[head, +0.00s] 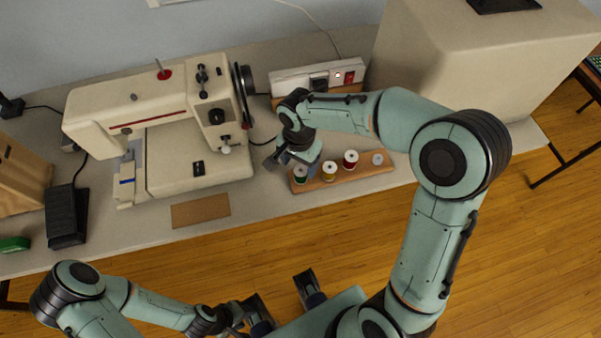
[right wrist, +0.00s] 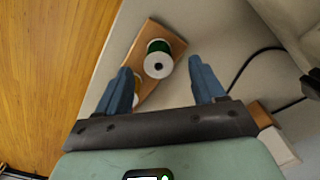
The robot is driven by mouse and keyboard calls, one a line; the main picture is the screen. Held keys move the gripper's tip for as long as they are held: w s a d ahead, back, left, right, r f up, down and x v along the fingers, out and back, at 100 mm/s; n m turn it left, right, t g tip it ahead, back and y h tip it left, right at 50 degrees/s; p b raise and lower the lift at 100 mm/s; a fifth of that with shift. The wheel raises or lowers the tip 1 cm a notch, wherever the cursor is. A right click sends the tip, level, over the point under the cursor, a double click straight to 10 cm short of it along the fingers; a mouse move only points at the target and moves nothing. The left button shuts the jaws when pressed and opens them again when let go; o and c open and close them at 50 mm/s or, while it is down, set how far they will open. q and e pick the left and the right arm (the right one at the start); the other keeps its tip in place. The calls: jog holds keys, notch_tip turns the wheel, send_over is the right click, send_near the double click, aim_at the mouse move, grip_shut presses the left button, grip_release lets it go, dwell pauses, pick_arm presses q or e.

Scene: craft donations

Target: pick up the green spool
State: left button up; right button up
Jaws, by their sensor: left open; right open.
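The green spool (head: 300,174) stands upright at the left end of a wooden spool rack (head: 345,180) on the table. My right gripper (head: 279,160) is open and empty beside the spool, to its upper left in the head view. In the right wrist view the green spool (right wrist: 158,62), with its white top, shows between the tips of the open fingers (right wrist: 160,72). I cannot tell whether either finger touches it. My left gripper (head: 262,310) is open and low at the front, away from the table, and partly cut off by the frame.
A yellow spool (head: 329,171) and a red spool (head: 350,159) stand on the same rack, to the right. A cream sewing machine (head: 165,130) is left of the gripper. A white power strip (head: 300,77) lies behind. A brown card (head: 201,210) lies at the front edge.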

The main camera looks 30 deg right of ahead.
aim_at(300, 174)
jog(key=shift+d+f, duration=0.15)
jog(key=shift+f, duration=2.9)
jog(key=c, duration=1.1)
